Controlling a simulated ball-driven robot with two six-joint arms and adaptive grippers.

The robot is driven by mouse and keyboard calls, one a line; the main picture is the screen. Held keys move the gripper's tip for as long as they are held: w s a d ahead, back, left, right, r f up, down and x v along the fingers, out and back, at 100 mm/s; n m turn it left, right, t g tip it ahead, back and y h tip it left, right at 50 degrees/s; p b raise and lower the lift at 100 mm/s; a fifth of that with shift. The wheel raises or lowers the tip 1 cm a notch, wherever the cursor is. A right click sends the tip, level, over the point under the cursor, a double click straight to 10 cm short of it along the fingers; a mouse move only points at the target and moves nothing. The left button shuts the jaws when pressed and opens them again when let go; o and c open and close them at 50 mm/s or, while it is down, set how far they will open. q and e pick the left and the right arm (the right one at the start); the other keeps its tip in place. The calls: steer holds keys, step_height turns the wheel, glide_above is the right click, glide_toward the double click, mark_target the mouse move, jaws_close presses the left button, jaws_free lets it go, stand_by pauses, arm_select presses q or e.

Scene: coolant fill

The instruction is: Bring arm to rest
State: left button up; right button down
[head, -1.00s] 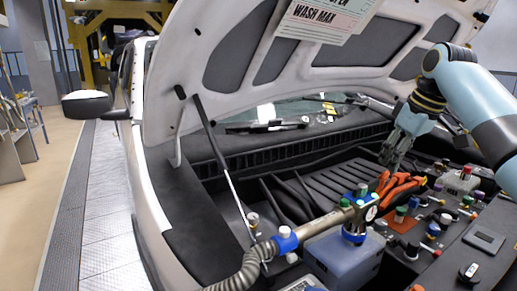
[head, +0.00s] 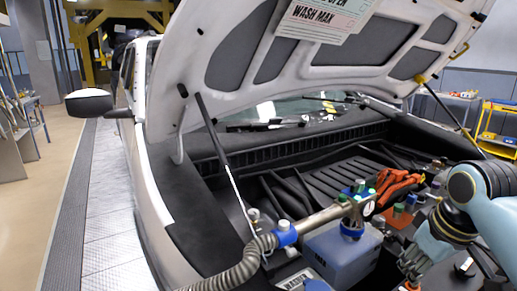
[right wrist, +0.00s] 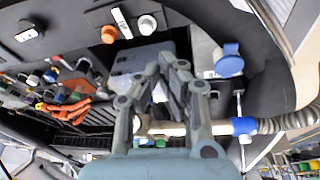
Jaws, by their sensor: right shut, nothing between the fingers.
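My right arm comes in from the right in the head view, low over the front of the engine bay. Its gripper (head: 408,268) is shut and empty, near the small caps and fittings at the lower right. In the right wrist view the shut fingers (right wrist: 168,72) show in front of a grey-blue box (right wrist: 150,62) and a metal pipe with blue collars (right wrist: 180,128). I cannot tell whether the fingers touch anything. My left gripper is not in view.
The car's hood (head: 290,60) is raised over the open engine bay. A blue-grey box (head: 345,255) and a ribbed hose (head: 225,272) lie at the front. Orange cables (head: 395,185) are behind my right gripper. A yellow cart (head: 497,125) stands at the far right.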

steer(key=s+a+m+h, duration=0.1)
steer(key=s+m, duration=0.2)
steer(key=s, duration=2.2)
step_height(320, 180, down, 33)
steer(key=d+g+b, duration=0.1)
steer(key=d+b, duration=0.1)
steer(key=b, duration=0.7)
steer(key=s+f+b, duration=0.3)
steer(key=s+f, duration=0.7)
steer(key=f, duration=0.3)
steer(key=s+d+f+g+b, duration=0.1)
steer(key=s+f+b, duration=0.3)
steer(key=s+f, duration=0.5)
step_height(320, 180, down, 4)
steer(key=shift+s+d+r, duration=0.1)
steer(key=shift+s+d, duration=0.05)
steer(key=shift+s, duration=0.25)
steer(key=shift+g, duration=0.3)
